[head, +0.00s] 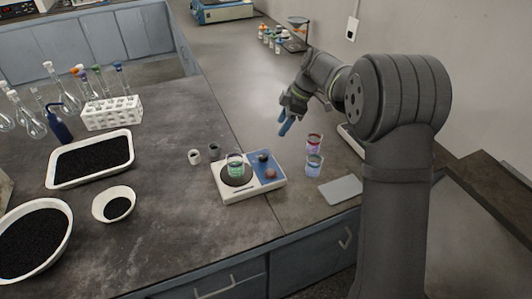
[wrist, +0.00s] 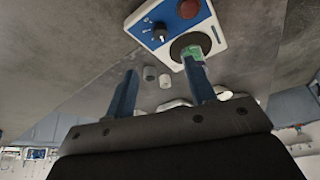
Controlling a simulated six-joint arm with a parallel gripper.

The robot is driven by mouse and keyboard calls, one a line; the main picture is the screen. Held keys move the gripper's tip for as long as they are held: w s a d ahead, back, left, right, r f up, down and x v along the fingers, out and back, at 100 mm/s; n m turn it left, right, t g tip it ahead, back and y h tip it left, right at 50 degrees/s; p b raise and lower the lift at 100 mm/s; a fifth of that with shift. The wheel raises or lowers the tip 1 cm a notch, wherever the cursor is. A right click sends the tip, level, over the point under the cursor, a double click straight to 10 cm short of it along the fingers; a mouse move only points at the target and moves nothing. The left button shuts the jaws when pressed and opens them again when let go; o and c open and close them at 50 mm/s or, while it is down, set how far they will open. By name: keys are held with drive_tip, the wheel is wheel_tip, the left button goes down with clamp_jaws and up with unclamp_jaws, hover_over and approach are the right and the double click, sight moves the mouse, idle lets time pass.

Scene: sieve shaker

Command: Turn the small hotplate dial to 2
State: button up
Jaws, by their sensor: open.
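The small white hotplate (head: 222,190) stands on the dark bench, with a blue control panel (head: 258,182) on its right side. A black dial (head: 263,155) and a reddish-brown knob (head: 270,173) sit on that panel. The dial also shows in the wrist view (wrist: 159,34), with marks around it; its setting is too small to read. A beaker of green liquid (head: 235,163) stands on the round dark plate. My gripper (head: 286,124) is open and empty, with blue fingers, above and behind the hotplate. In the wrist view the fingers (wrist: 161,88) are apart and touch nothing.
Two small cups (head: 204,155) stand left of the hotplate. Two beakers, red (head: 314,142) and blue-violet (head: 313,165), and a flat grey pad (head: 340,190) are on its right. A white bowl (head: 114,204) and black-filled tray (head: 92,157) lie further left.

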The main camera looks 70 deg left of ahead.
sight(264, 156)
drive_tip(key=x, duration=1.4)
drive_tip(key=shift+s+f, duration=0.1)
drive_tip(key=shift+s, duration=0.05)
drive_tip(key=c, duration=1)
